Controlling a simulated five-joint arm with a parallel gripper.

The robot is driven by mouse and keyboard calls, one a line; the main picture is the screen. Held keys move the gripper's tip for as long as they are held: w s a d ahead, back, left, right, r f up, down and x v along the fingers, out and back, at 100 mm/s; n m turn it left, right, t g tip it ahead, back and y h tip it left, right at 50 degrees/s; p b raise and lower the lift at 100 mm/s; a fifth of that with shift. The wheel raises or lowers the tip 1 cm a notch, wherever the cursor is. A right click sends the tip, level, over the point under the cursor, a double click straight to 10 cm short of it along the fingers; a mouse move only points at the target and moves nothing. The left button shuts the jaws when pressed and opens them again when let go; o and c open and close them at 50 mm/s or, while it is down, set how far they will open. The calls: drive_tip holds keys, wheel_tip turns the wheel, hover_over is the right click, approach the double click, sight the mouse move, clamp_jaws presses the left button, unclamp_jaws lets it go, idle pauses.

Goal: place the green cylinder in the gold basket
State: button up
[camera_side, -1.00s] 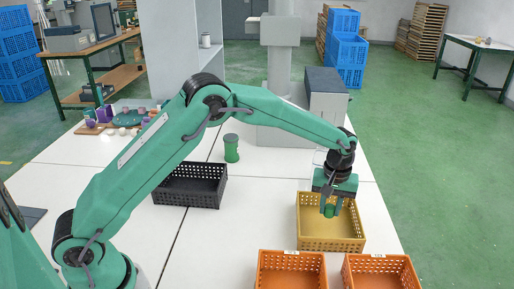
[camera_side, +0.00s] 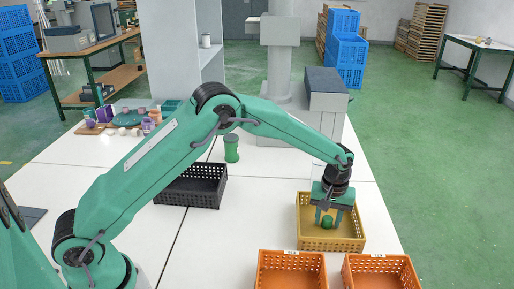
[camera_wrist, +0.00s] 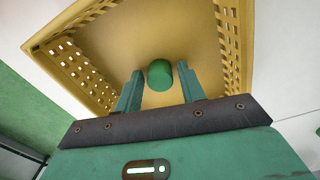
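The gold basket (camera_side: 349,243) stands on the white table at the right, and its rim also frames the wrist view (camera_wrist: 228,40). The short green cylinder (camera_side: 327,222) is inside the basket, and in the wrist view the green cylinder (camera_wrist: 160,75) shows below and between the fingertips. My gripper (camera_side: 328,214) points down into the basket. Its fingers (camera_wrist: 159,90) are spread, with a gap on each side of the cylinder. I cannot tell whether the cylinder stands or lies on its side.
Two orange baskets (camera_side: 291,254) (camera_side: 380,257) stand at the front edge of the view, close to the gold one. A black basket (camera_side: 205,197) and a taller green object (camera_side: 231,148) stand to the left. Small items (camera_side: 128,117) sit at the back left.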

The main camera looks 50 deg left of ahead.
sight(327, 218)
drive_tip(key=shift+o, duration=0.5)
drive_tip(key=shift+r, duration=0.1)
wheel_tip(327, 218, up, 12)
idle(0.5)
drive_tip(key=shift+r, duration=0.15)
idle(0.4)
